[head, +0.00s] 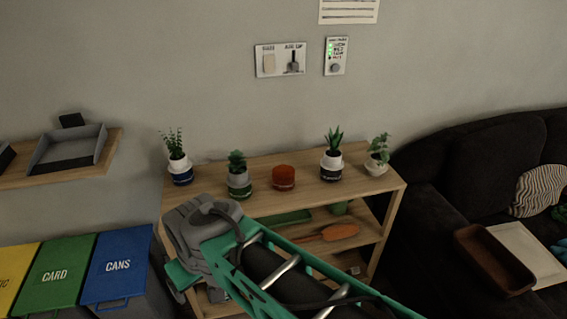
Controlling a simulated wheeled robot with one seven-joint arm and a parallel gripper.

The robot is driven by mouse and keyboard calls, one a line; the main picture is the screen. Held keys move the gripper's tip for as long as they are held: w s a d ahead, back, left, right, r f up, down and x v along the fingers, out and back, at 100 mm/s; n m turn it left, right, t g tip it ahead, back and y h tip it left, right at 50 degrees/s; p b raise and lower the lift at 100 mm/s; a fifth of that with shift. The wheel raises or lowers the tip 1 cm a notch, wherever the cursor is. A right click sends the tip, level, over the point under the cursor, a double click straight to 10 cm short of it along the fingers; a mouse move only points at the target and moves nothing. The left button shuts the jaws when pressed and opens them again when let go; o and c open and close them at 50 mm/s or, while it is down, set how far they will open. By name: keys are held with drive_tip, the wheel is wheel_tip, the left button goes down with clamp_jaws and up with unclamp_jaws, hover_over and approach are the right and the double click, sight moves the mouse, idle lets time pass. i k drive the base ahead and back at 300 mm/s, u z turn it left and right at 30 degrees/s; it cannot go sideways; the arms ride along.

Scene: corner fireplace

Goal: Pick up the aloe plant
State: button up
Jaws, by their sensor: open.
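The aloe plant (333,141), with spiky upright green leaves, stands in a white pot with a dark lower band. It is on the top of the wooden shelf unit (221,182), right of the middle. My gripper (182,278) shows only in part at the lower left of the shelf, below the grey wrist. It is open, and it is well to the left of and apart from the aloe. Its fingertips are mostly hidden by the wrist and the shelf front.
Several other pots share the shelf top: a feathery plant (176,145), a rosette plant (237,162), an orange-red pot (284,177) and a leafy plant (379,150). Recycling bins (117,264) stand left, a dark sofa (440,185) right. My arm crosses in front of the lower shelves.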

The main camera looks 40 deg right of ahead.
sight(332, 161)
drive_tip(key=z, duration=2.35)
drive_tip(key=i, duration=0.6)
drive_tip(key=u, duration=1.9)
